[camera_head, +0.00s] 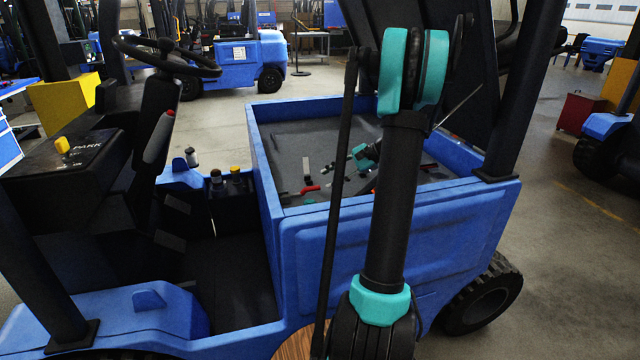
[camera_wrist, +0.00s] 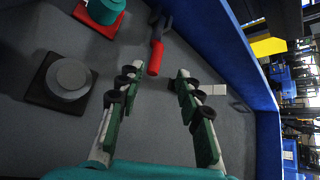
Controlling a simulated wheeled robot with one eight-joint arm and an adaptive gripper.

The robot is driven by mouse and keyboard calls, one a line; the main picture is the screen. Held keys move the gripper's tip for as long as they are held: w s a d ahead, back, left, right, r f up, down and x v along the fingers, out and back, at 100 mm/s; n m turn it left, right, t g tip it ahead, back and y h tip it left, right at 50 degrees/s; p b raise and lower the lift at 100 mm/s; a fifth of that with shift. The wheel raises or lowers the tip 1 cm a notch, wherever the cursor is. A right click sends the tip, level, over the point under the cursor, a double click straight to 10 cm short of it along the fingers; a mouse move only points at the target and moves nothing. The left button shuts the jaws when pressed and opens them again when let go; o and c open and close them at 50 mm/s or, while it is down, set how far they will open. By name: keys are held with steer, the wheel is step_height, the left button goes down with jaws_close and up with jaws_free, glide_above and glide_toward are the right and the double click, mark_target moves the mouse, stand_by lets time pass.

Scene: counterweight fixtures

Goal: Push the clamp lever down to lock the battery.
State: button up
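The clamp lever, a red handle (camera_wrist: 155,58) on a dark clamp body (camera_wrist: 158,25), shows at the top middle of the wrist view. In the head view a red handle (camera_head: 310,189) lies low in the open bay near its front left. My gripper (camera_wrist: 157,76) is open with empty fingers, and the handle's end appears in the gap between its fingertips. I cannot tell whether they touch. In the head view my gripper (camera_head: 345,168) reaches down into the bay, partly hidden by my arm. I cannot clearly make out the battery.
Blue bay walls (camera_head: 400,215) surround the workspace. In the wrist view, a grey cylinder on a dark base (camera_wrist: 70,78) and a teal cylinder on a red base (camera_wrist: 105,10) stand left of the handle. Small white blocks (camera_wrist: 216,89) lie right. A raised dark cover stands behind.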

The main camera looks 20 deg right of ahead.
steer(key=v, duration=0.5)
steer(key=shift+s+r, duration=0.1)
stand_by(0.3)
